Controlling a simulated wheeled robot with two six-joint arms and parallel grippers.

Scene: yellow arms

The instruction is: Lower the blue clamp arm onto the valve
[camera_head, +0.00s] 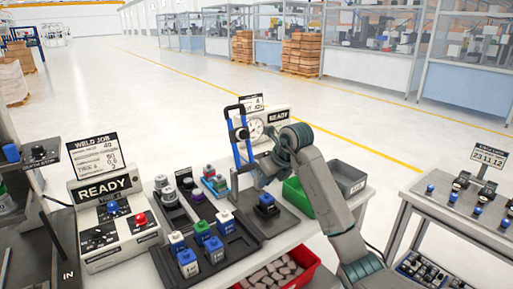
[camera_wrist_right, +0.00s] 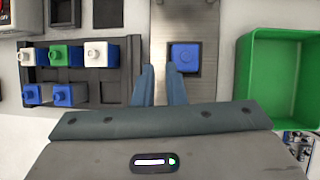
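The blue clamp arm (camera_head: 238,138) stands upright, raised at the back of its fixture on the table. A valve with a blue top (camera_head: 267,200) sits on the fixture's grey plate, in front of the raised arm. It also shows from above in the right wrist view (camera_wrist_right: 186,56). My right gripper (camera_head: 260,180) points down close to the clamp arm, above and behind the valve; contact with the arm cannot be told. In the right wrist view its fingers (camera_wrist_right: 160,72) are a little apart, with nothing seen between them. My left gripper is not in view.
A black rack (camera_head: 220,243) of blue, green and white-topped valves stands left of the fixture. A green bin (camera_head: 297,196) and a grey bin (camera_head: 345,177) are to its right. A red bin (camera_head: 285,278) is at the front. A READY panel (camera_head: 115,225) stands left.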

